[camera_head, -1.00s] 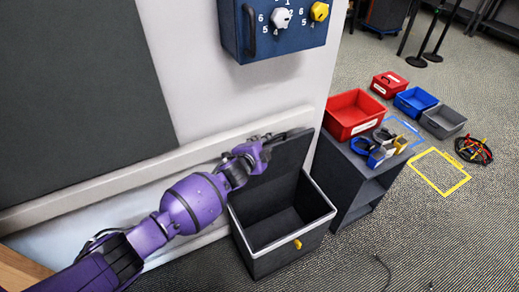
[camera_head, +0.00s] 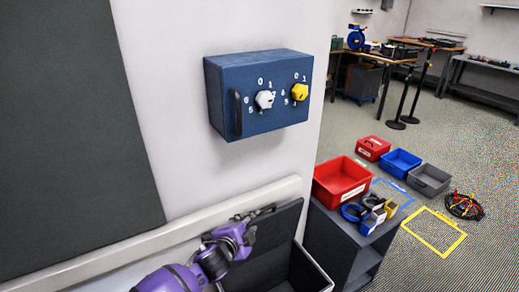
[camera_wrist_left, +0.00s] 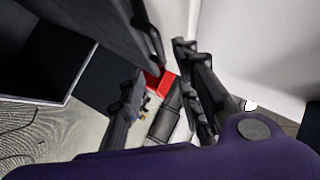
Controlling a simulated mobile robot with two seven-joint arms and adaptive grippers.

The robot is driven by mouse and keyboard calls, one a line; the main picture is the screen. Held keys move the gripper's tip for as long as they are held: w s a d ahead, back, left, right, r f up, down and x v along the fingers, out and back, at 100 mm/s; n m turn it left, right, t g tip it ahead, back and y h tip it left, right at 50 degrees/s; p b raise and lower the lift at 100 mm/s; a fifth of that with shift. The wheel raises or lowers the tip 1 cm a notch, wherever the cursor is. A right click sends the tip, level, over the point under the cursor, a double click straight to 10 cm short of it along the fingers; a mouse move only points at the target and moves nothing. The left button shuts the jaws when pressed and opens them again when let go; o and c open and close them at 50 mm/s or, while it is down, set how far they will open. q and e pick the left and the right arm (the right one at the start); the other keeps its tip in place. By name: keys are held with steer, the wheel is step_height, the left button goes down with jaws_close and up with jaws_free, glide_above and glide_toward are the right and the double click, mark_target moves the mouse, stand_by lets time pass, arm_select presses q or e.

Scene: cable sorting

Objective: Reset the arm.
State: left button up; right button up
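My left arm is purple and comes in at the bottom of the head view. Its left gripper (camera_head: 256,213) is beside the raised dark lid (camera_head: 275,230) of an open dark box (camera_head: 312,270), close to the wall ledge. In the left wrist view the two black fingers (camera_wrist_left: 160,100) stand apart with nothing held between them. The dark lid (camera_wrist_left: 85,25) shows at the upper left there; I cannot tell whether a finger touches it. My right gripper is in neither view.
A blue wall box (camera_head: 258,95) with a white and a yellow knob hangs above. A dark shelf unit (camera_head: 335,240) holds a red bin (camera_head: 340,183) and cable coils. More bins (camera_head: 402,163) and a yellow floor square (camera_head: 433,232) lie to the right.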

arm_select(q)
steer(key=s+d+r+n+h+p, duration=0.1)
steer(key=s+d+n, duration=0.1)
steer(key=s+n, duration=0.45)
steer(key=s+a+f+n+g+y+p, duration=0.1)
steer(key=s+a, duration=0.4)
steer(key=s, duration=0.9)
steer(key=s+a+f+n+g+y+p, duration=0.1)
steer(key=s+a+f+n, duration=0.4)
steer(key=s, duration=0.9)
steer(key=s+a+f+n+g+y+p, duration=0.2)
steer(key=s+a+f+n+p, duration=0.1)
steer(key=s, duration=1.1)
steer(key=a+f, duration=0.1)
steer(key=a, duration=0.1)
steer(key=shift+a+y+p, duration=0.3)
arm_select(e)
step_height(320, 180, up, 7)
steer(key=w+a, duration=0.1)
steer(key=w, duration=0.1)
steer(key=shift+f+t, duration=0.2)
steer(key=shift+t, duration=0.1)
arm_select(q)
steer(key=shift+n, duration=0.25)
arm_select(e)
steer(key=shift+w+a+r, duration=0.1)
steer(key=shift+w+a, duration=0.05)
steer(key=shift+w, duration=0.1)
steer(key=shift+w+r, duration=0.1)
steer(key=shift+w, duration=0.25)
